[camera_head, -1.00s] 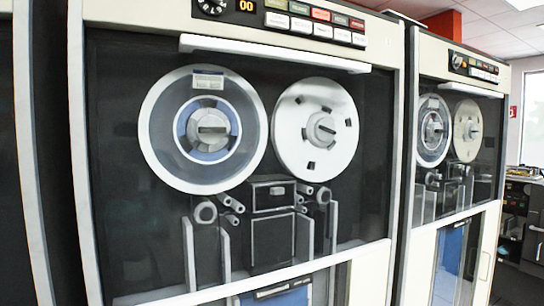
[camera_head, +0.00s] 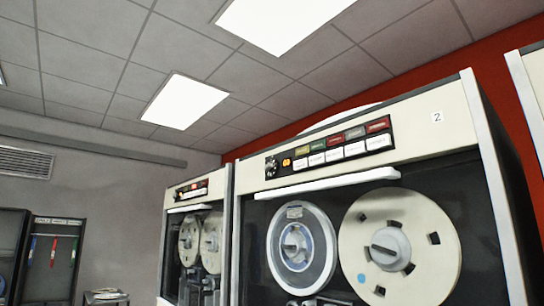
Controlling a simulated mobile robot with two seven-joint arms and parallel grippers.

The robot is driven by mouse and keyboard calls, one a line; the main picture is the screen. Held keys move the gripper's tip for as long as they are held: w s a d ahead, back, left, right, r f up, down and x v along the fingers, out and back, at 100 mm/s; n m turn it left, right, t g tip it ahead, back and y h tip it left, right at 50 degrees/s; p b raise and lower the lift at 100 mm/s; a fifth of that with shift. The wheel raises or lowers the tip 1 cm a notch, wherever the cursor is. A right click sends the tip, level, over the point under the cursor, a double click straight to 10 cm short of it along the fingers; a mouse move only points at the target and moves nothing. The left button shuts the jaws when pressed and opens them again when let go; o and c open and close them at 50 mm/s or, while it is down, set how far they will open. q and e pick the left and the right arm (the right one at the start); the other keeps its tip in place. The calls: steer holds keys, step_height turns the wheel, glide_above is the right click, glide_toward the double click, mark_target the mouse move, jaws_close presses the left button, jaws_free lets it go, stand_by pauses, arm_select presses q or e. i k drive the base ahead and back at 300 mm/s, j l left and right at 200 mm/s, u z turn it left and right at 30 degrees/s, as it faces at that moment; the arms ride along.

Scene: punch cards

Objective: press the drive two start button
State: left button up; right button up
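A tape drive (camera_head: 446,125) with a "2" label (camera_head: 437,117) on its top panel stands at the right of the head view. Its button panel (camera_head: 330,147) holds a black dial, a small lit orange display, a row of coloured caps and a row of white buttons below. The lettering on the buttons is too small to read, so I cannot tell which is start. Two tape reels, a blue-grey one (camera_head: 296,249) and a cream one (camera_head: 400,250), sit below the panel. Neither of my grippers is in view.
Another tape drive (camera_head: 175,208) stands to the left, with its own panel. Part of a further cabinet (camera_head: 534,95) shows at the right edge. A dark cabinet (camera_head: 62,250) with coloured strips stands at the far left. The upper view is ceiling and lights.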

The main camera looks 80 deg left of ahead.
mark_target(321, 159)
steer(key=u, duration=2.25)
